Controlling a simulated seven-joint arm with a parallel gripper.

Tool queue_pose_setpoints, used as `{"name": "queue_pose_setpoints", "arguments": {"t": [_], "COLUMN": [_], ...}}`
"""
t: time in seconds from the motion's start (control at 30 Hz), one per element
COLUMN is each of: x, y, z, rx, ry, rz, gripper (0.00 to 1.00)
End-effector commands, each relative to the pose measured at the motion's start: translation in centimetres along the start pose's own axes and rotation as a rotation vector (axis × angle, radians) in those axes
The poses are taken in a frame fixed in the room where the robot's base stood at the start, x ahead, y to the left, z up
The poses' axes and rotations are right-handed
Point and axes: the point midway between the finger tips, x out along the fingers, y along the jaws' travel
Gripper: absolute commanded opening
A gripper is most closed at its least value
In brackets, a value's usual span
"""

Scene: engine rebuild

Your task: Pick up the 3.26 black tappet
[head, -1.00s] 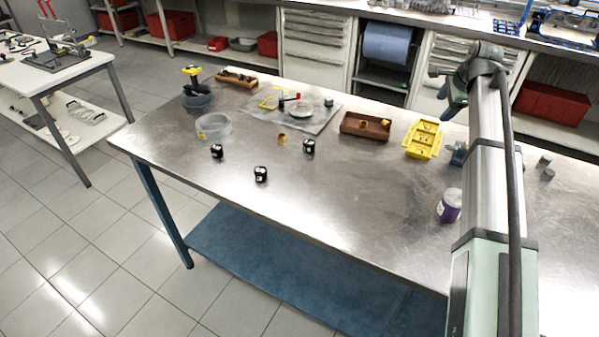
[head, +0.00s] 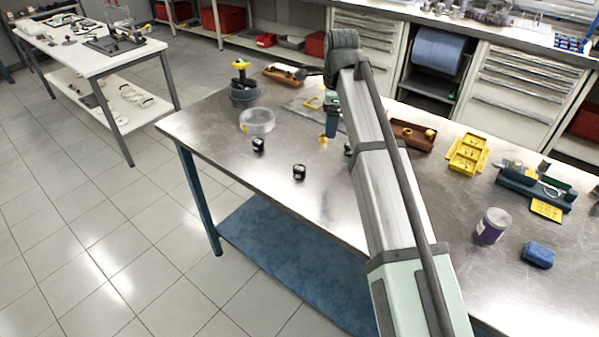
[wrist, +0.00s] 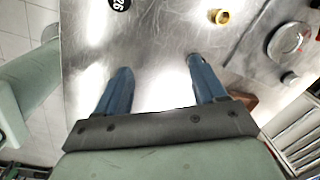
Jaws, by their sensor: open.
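Black tappets with white marks stand on the steel bench. In the head view one is at the left (head: 258,145), one nearer the front edge (head: 299,172), and one (head: 348,150) is mostly hidden by my arm. Their numbers are too small to read there. In the wrist view a black tappet (wrist: 120,4) is cut off by the top edge; its white marking looks like part of an upside-down "26". My gripper (wrist: 158,68) is open and empty, with its blue fingers apart over bare steel. It also shows above the bench in the head view (head: 332,122).
A small gold tappet (head: 323,140) stands close to my gripper, also in the wrist view (wrist: 219,16). A clear round dish (head: 257,121) is left. The bench's front strip is clear.

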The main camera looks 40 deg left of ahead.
Motion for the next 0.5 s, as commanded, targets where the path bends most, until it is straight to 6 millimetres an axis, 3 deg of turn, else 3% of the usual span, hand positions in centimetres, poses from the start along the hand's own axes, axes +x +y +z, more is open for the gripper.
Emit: {"name": "queue_pose_setpoints", "arguments": {"t": [0.03, 0.2, 0.33, 0.5], "x": [-0.1, -0.2, -0.3, 0.8], "y": [0.9, 3.3, 4.2, 4.7], "z": [2.0, 6.3, 7.9, 8.3], "rx": [-0.008, -0.015, -0.017, -0.016], "ry": [0.007, 0.031, 0.042, 0.046], "rz": [0.014, 0.053, 0.066, 0.073], "gripper": [0.7, 0.7, 0.7, 0.7]}}
